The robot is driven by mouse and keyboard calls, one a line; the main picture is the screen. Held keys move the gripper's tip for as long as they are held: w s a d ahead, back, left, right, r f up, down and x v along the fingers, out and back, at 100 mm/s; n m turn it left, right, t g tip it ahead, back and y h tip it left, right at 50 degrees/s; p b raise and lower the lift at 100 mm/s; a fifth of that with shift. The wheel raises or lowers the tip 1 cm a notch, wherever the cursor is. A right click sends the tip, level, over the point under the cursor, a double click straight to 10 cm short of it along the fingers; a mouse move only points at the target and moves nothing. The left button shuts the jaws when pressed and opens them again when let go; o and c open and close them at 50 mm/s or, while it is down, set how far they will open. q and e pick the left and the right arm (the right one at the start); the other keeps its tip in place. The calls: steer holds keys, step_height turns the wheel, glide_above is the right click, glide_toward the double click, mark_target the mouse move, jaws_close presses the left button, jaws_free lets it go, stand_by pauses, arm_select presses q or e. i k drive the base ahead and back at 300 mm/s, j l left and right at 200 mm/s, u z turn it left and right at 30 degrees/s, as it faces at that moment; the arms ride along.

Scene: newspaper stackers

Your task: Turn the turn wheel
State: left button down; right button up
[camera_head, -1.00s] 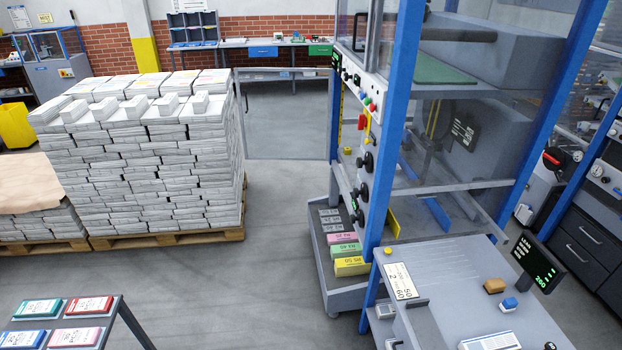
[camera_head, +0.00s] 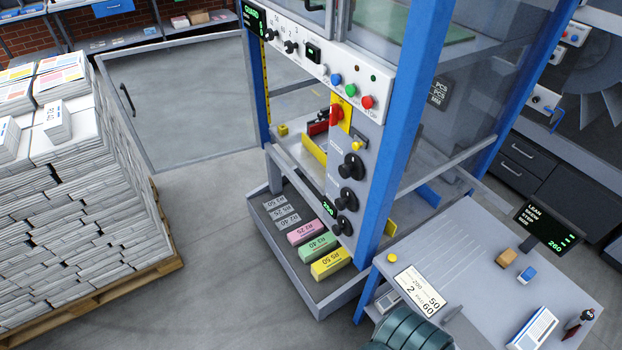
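Three black hand wheels with knobs sit one above another on the grey side panel of the blue-framed machine: an upper wheel (camera_head: 352,167), a middle wheel (camera_head: 347,198) and a lower wheel (camera_head: 342,227). I cannot tell which one the task calls the turn wheel. A small green-digit display (camera_head: 329,206) is beside the lower two. Neither of my grippers is in view, and nothing is seen touching the wheels.
Below the wheels, a grey tray (camera_head: 322,291) holds labelled grey, pink, green and yellow blocks. A side table (camera_head: 470,262) stands to the right, with a tilted display (camera_head: 545,226). Stacked newspapers (camera_head: 70,215) stand on a pallet at left. The floor (camera_head: 215,240) between is clear.

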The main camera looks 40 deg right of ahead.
mark_target(348, 200)
steer(key=i+z, duration=0.45)
steer(key=i+j+z, duration=0.2)
steer(key=i+z, duration=0.2)
steer(key=i+j+z, duration=0.3)
steer(key=z, duration=0.15)
